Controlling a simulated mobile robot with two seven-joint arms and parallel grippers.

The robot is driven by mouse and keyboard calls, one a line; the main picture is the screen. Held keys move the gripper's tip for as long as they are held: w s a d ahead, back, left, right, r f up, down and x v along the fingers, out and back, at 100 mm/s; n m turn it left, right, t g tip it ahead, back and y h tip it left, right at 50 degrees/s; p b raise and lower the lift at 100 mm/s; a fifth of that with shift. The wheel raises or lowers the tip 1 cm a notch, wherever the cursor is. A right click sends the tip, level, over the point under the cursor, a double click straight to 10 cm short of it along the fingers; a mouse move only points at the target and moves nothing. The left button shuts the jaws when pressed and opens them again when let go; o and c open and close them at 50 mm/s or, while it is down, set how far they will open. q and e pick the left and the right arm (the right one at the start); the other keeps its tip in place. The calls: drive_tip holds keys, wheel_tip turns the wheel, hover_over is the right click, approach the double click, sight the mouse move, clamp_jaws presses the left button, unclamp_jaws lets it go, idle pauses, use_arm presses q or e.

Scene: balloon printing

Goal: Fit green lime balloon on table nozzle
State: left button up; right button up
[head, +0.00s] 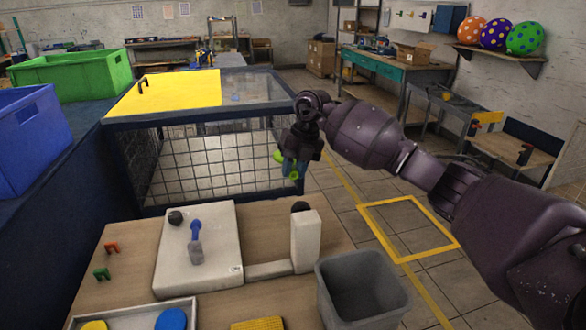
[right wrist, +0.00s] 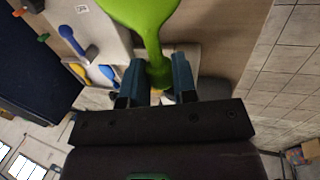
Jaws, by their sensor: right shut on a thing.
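A green lime balloon (head: 280,157) hangs limp in my right gripper (head: 291,168), above the back right part of the work table. In the right wrist view the balloon (right wrist: 145,22) spreads wide at the top, and its narrow neck is pinched between the blue fingers of my right gripper (right wrist: 158,76). A white post (head: 305,242) with a dark round piece (head: 300,206) on top stands on the table below the gripper. The dark piece looks like the table nozzle, though its shape is unclear. The balloon is apart from it. My left gripper is not in view.
A white base (head: 180,268) holds a blue lever (head: 196,230) and dark knob (head: 176,217). A mesh cage (head: 225,160) with a yellow top (head: 180,90) stands behind. Green (head: 75,70) and blue crates (head: 30,140) are left.

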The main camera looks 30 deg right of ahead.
drive_tip(key=shift+a+f, duration=0.2)
drive_tip(key=shift+f, duration=0.3)
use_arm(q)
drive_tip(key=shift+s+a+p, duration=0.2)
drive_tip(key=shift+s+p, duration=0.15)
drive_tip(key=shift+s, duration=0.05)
use_arm(e)
drive_tip(key=s+f, duration=0.3)
drive_tip(key=f, duration=0.1)
drive_tip(key=shift+s+a, duration=0.35)
drive_tip(key=shift+a, duration=0.05)
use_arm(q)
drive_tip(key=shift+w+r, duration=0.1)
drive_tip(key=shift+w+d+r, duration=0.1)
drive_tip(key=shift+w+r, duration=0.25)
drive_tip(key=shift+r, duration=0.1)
use_arm(e)
drive_tip(key=shift+r, duration=0.1)
use_arm(q)
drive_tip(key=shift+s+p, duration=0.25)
drive_tip(key=shift+p, duration=0.05)
use_arm(e)
drive_tip(key=shift+s, duration=0.15)
